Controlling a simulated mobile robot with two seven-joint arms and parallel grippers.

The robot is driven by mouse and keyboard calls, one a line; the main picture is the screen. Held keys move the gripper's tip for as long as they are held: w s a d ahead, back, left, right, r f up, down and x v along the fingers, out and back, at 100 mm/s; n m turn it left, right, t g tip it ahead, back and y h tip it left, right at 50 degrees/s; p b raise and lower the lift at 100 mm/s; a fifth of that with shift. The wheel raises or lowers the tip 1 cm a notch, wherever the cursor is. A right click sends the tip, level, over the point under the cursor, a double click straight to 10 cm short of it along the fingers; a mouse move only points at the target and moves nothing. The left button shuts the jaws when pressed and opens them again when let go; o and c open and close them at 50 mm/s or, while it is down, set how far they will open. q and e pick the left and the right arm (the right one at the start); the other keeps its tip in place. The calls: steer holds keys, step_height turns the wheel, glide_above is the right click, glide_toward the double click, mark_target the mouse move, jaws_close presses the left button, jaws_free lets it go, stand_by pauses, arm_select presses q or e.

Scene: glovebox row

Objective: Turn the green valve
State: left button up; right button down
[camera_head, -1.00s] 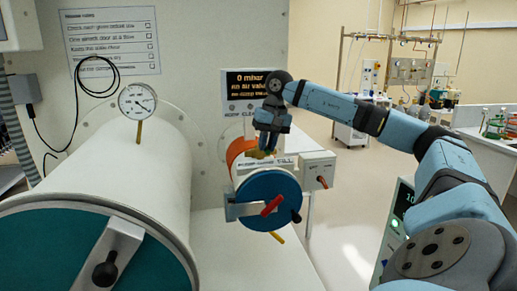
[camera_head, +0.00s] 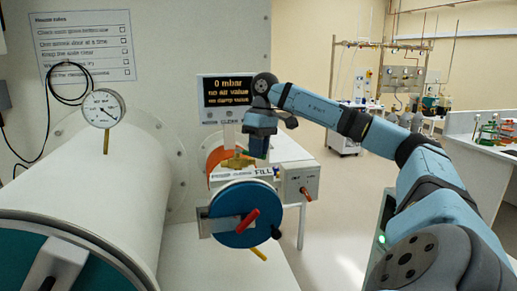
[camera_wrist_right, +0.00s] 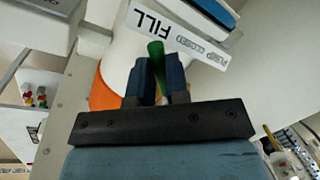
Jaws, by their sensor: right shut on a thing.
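The green valve handle (camera_wrist_right: 156,58) shows in the right wrist view as a narrow green bar between the two blue fingers. My right gripper (camera_wrist_right: 158,78) is shut on it. In the head view my right gripper (camera_head: 257,151) points down just right of the brass valve body (camera_head: 237,162), on top of the small orange and white cylinder. Its fingers hide much of the handle there. A white plate marked FILL (camera_head: 264,171) lies beside the valve; it also shows in the wrist view (camera_wrist_right: 178,35). My left gripper is not in view.
A blue round door (camera_head: 228,222) with a red handle (camera_head: 247,220) closes the small cylinder. A grey switch box (camera_head: 299,182) stands right of it. A large white cylinder (camera_head: 110,190) with a gauge (camera_head: 103,108) is at left. A display (camera_head: 227,91) reads 0 mbar.

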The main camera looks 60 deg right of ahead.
steer(key=shift+d, duration=0.1)
stand_by(0.3)
steer(key=c, duration=1.1)
jaws_free()
step_height(320, 180, up, 14)
steer(key=d+p, duration=0.2)
steer(key=p, duration=0.7)
steer(key=shift+d+f, duration=0.25)
steer(key=shift+d, duration=0.1)
